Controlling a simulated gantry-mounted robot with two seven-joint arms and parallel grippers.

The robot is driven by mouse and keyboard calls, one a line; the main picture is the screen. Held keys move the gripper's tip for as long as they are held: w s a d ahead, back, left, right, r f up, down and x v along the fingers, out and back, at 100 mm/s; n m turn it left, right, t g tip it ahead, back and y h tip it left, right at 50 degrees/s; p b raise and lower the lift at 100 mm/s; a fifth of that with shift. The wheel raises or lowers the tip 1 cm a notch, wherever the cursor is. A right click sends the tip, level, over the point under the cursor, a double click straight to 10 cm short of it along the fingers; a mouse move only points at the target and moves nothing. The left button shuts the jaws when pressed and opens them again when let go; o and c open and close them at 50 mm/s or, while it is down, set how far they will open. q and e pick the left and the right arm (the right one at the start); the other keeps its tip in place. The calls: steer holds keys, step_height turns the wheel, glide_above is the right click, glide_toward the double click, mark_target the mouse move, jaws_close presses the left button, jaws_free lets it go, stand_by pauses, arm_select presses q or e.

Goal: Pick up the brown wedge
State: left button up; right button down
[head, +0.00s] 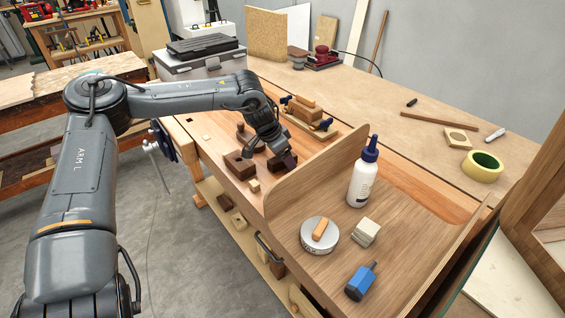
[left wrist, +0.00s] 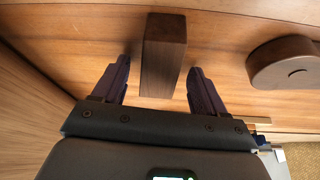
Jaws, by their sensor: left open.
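The brown wedge (left wrist: 164,50) shows in the left wrist view as a dark wooden block standing out from the tan bench surface. My left gripper (left wrist: 158,66) is open, with one dark finger on each side of the wedge. A gap shows at the left finger, and a narrower one at the right finger. In the head view my left gripper (head: 282,158) is low over the wooden bench, just left of the curved tray wall. The wedge is mostly hidden by the gripper there. My right gripper is not in view.
A brown wooden block (head: 239,165) lies left of the gripper. A clamped wooden form (head: 303,110) stands behind it. The curved-walled tray (head: 415,215) at right holds a white glue bottle (head: 362,178), a round tin (head: 311,242) and a blue tool (head: 360,283).

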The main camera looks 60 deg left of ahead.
arm_select(q)
steer(key=c, duration=1.2)
steer(key=shift+o, duration=0.2)
steer(key=shift+r, duration=0.15)
